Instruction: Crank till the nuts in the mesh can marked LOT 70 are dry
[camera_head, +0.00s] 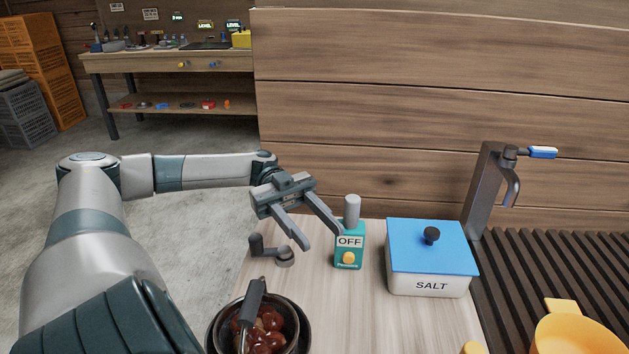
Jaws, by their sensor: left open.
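My left gripper (325,240) is open and empty, its two fingers apart and pointing down above the light wooden counter. A small dark grey crank (262,249) with a rounded hub lies below and to the left of its fingers. A teal box (347,257) with an OFF sign, a yellow button and a grey cylinder on top stands beside the right finger. A dark round bowl (216,325) at the bottom edge holds glossy brown nuts (268,336) and a dark-handled tool (251,308). No LOT 70 marking is readable. My right gripper is out of view.
A white SALT box (428,286) with a blue lid (432,250) stands right of the teal box. A grey tap (485,185) with a blue lever rises behind a dark slatted rack (545,265). A yellow vessel (575,335) is at lower right. A workbench (165,65) stands far back.

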